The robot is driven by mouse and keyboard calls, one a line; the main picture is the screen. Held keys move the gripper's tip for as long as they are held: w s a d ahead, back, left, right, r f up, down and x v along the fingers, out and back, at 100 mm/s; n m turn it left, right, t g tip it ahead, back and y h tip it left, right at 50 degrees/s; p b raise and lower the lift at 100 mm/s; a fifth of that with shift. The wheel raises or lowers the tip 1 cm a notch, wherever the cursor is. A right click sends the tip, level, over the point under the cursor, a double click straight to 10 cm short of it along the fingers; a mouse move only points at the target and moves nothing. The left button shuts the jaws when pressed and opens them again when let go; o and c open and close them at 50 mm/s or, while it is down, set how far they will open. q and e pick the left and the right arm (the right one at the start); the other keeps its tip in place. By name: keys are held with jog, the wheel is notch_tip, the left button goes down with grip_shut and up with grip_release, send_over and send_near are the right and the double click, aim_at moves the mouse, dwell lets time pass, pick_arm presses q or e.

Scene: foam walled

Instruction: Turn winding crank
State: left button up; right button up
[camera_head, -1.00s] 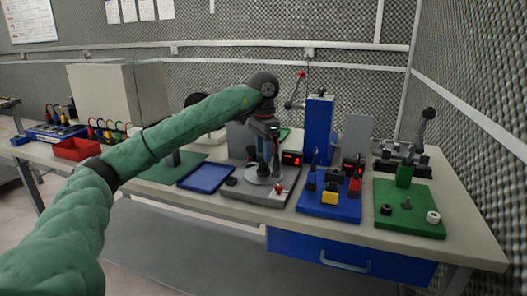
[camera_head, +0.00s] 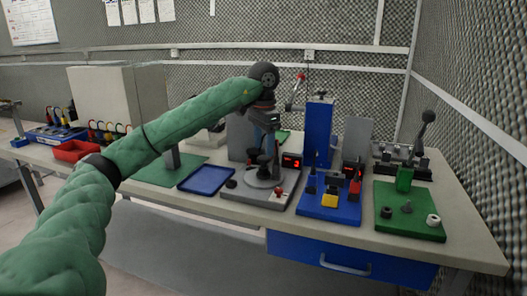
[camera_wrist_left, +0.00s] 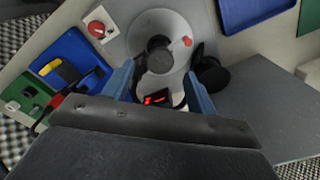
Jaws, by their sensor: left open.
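The winding station is a grey base (camera_head: 238,194) with a pale round disc (camera_head: 264,179), also in the left wrist view (camera_wrist_left: 140,25). A dark upright knob (camera_wrist_left: 160,52) stands on the disc, and a red mark (camera_wrist_left: 187,41) shows near it. I cannot tell how the crank arm joins it. The display (camera_head: 291,162) behind seems to read 3. My left gripper (camera_head: 265,160) points down over the disc. In the left wrist view its blue fingers (camera_wrist_left: 161,88) are apart, with nothing clearly held. My right gripper is not in view.
A red button (camera_head: 279,191) and a black knob (camera_head: 231,183) sit on the base. A blue tray (camera_head: 205,180) lies to the left. A blue board (camera_head: 330,207) and a green board (camera_head: 410,218) with fixtures stand to the right. A tall blue block (camera_head: 319,133) rises behind.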

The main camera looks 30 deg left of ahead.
aim_at(263, 157)
pick_arm(q)
notch_tip(263, 157, up, 2)
jog(key=shift+r, duration=0.2)
jog(key=shift+r+p, duration=0.3)
jog(key=shift+r, duration=0.7)
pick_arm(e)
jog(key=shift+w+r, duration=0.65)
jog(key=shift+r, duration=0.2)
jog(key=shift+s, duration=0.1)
